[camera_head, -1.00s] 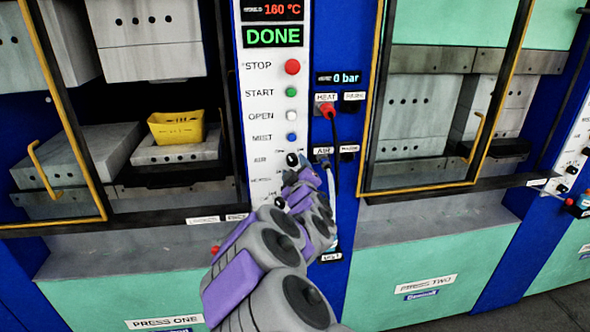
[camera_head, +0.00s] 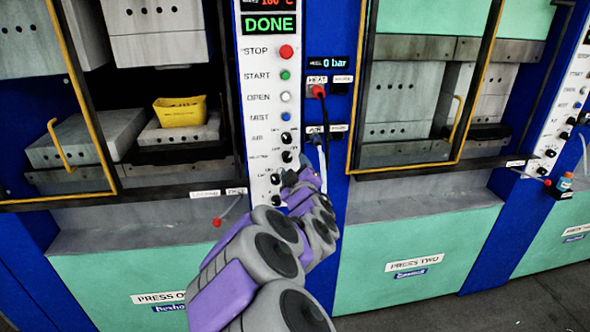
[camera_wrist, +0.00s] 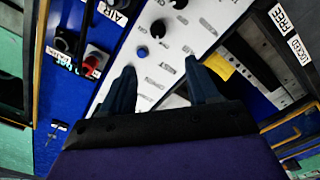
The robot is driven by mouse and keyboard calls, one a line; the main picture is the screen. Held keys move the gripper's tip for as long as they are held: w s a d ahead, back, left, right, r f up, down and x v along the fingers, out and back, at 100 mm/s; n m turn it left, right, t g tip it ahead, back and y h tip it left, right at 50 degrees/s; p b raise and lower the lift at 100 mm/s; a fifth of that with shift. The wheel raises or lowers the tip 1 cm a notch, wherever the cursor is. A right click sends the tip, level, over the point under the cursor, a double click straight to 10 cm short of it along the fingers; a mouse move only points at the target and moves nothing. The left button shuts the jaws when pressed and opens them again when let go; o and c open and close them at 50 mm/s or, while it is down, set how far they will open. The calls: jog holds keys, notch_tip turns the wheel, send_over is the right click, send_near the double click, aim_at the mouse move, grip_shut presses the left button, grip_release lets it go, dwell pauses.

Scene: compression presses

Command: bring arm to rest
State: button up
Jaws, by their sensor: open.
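My arm, grey and purple, reaches up from the bottom of the head view toward the white control panel (camera_head: 267,125) between the two presses. In the wrist view my gripper (camera_wrist: 161,85) shows two dark fingers spread apart with nothing between them. The panel, with a blue button (camera_wrist: 142,52) and black knobs, lies beyond the fingertips. I cannot tell how far the fingertips are from it. In the head view the gripper end overlaps the panel's lower part, and its fingers are hard to make out.
Press one (camera_head: 120,280) is on the left, with a yellow part (camera_head: 181,111) inside its opening. Press two (camera_head: 425,240) is on the right behind a yellow-edged frame. A red plug with a cable (camera_head: 319,91) hangs beside the panel. Grey floor shows at lower right.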

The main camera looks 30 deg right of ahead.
dwell(0.3)
jog(key=s+f+m+g+h, duration=0.1)
jog(key=s+f+m+g, duration=0.25)
jog(key=s, duration=0.45)
jog(key=s+f+m+g, duration=0.3)
jog(key=s+g, duration=0.2)
jog(key=s, duration=0.2)
jog(key=s+a+f+g+y, duration=0.1)
jog(key=s+a+g+y, duration=0.1)
jog(key=s+a, duration=0.4)
jog(key=s+a+f+g+y, duration=0.2)
jog(key=s+a+g, duration=0.3)
jog(key=s, duration=0.9)
jog(key=s+a+f+g+y, duration=0.2)
jog(key=s+a, duration=0.4)
jog(key=s, duration=0.4)
jog(key=shift+s+a+g, duration=0.3)
jog(key=shift+s+g, duration=0.1)
jog(key=shift+g, duration=0.45)
jog(key=shift+f+n, duration=0.1)
jog(key=shift+n, duration=0.15)
